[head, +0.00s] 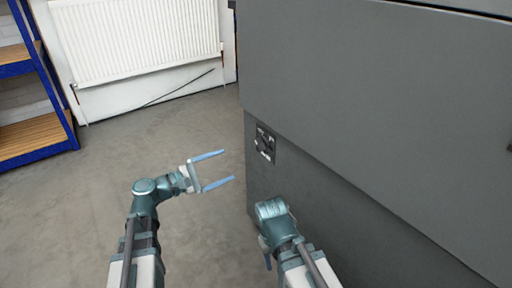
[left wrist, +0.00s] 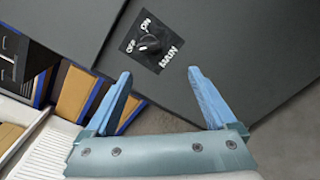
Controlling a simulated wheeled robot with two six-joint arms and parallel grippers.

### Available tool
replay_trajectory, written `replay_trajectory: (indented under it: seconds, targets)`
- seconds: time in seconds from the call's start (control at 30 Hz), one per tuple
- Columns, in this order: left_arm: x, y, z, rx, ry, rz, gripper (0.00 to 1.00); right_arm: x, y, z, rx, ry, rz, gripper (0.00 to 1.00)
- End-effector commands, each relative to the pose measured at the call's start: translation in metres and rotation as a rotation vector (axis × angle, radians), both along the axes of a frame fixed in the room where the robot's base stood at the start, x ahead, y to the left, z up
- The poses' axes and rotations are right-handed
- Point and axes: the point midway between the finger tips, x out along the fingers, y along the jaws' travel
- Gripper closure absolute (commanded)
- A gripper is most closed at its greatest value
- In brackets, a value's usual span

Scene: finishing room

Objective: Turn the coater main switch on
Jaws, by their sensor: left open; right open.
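The main switch is a black knob (left wrist: 149,44) on a dark square plate with white ON, OFF and MAIN lettering. The plate (head: 265,143) sits on the grey coater's side in the head view. The knob's exact setting is too small to tell. My left gripper (head: 228,166) is open and empty, to the left of and slightly below the plate, apart from it. In the left wrist view its two blue fingers (left wrist: 160,72) point toward the plate, with the knob beyond the gap. My right gripper (head: 267,262) is low beside the coater, mostly hidden by its own arm.
The large grey coater cabinet (head: 380,75) fills the right, with an overhanging upper part above the switch panel. A white radiator (head: 135,40) hangs on the back wall. A blue shelf with wooden boards (head: 35,135) stands at left. The floor (head: 90,190) between is clear.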

Motion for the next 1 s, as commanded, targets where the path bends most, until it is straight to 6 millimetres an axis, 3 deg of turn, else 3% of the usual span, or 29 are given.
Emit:
replay_trajectory:
  seconds: [0.13,0.37,1.0]
  targets:
    - [0.004,0.007,0.012,-0.072,0.008,0.021,0.10,0.000,0.000,0.000,0.000,0.000,0.000,0.50]
    - [0.008,0.001,0.013,-0.079,0.008,0.021,0.10,0.000,0.000,0.000,0.000,0.000,0.000,0.50]
    - [0.075,-0.091,0.013,-0.076,0.008,0.019,0.10,0.000,0.000,0.000,0.000,0.000,0.000,0.50]
